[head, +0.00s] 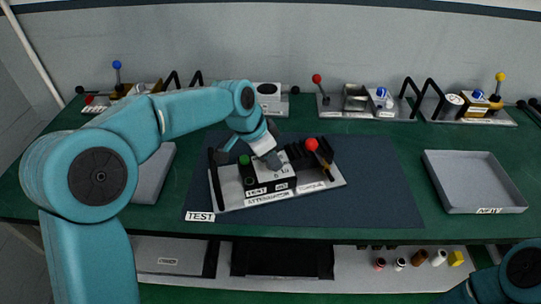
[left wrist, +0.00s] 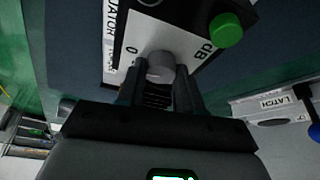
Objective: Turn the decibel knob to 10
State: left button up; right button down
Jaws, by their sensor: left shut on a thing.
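The attenuator module (head: 268,184) sits on the dark mat in the middle of the table, with a green button (head: 244,159) at its left. In the left wrist view, the grey round decibel knob (left wrist: 160,66) stands on the white panel between the "0" and "dB" labels, with the green button (left wrist: 226,30) to its upper right. My left gripper (left wrist: 162,82) is shut on the knob, one finger on each side. In the head view, my left gripper (head: 266,150) reaches down onto the module and hides the knob. I cannot read the knob's setting. My right gripper is out of view.
A red-ball lever (head: 312,144) stands on the module just right of my left gripper. A grey tray (head: 475,182) labelled "NEW" lies at the right, another tray (head: 152,175) at the left. Several other modules line the back wall. The dark mat (head: 380,190) is clear at the right.

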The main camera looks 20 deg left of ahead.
pick_arm(q)
jog(key=shift+r, duration=0.1)
jog(key=o, duration=1)
jog(key=shift+o, duration=0.2)
jog(key=p+v, duration=0.1)
jog(key=v, duration=1.5)
jog(key=shift+r, duration=0.15)
